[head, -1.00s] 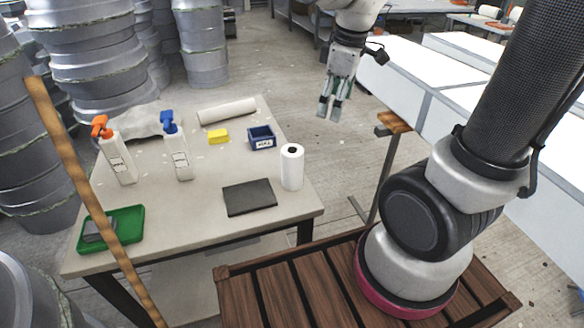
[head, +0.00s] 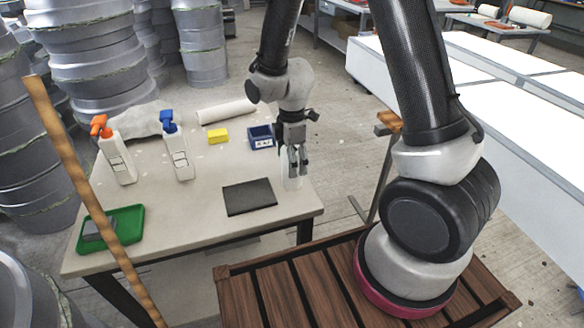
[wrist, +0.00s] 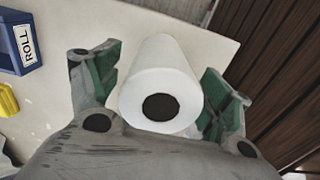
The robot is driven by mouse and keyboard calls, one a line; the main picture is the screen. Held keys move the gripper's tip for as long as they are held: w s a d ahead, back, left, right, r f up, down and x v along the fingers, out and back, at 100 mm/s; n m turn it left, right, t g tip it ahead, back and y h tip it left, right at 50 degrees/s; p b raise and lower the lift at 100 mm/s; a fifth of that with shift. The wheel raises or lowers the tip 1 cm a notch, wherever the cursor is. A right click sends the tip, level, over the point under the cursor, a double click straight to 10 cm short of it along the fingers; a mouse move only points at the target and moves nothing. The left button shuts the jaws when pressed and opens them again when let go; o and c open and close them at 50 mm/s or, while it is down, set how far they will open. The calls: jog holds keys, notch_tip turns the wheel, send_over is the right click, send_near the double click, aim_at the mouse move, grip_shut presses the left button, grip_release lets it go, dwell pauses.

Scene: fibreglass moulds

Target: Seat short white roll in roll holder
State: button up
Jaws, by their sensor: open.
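The short white roll (head: 291,184) stands upright near the right edge of the table. In the head view my gripper (head: 298,167) hides most of it. In the wrist view I look down on the roll (wrist: 165,75), with its dark core hole facing me. My gripper (wrist: 160,88) is open there, one green-padded finger on each side of the roll, with a gap visible at the left. The blue roll holder (head: 261,144) sits on the table behind and left of the roll. Its ROLL label shows on the blue holder in the wrist view (wrist: 10,58); it looks empty in the head view.
A yellow block (head: 218,136) lies left of the holder, and a long pale roll (head: 226,111) lies behind it. A dark flat pad (head: 249,197) lies front left of the roll. Two pump bottles (head: 177,150) and a green tray (head: 128,222) stand farther left.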

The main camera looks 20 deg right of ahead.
jog(key=shift+f, duration=0.5)
jog(key=shift+c, duration=0.2)
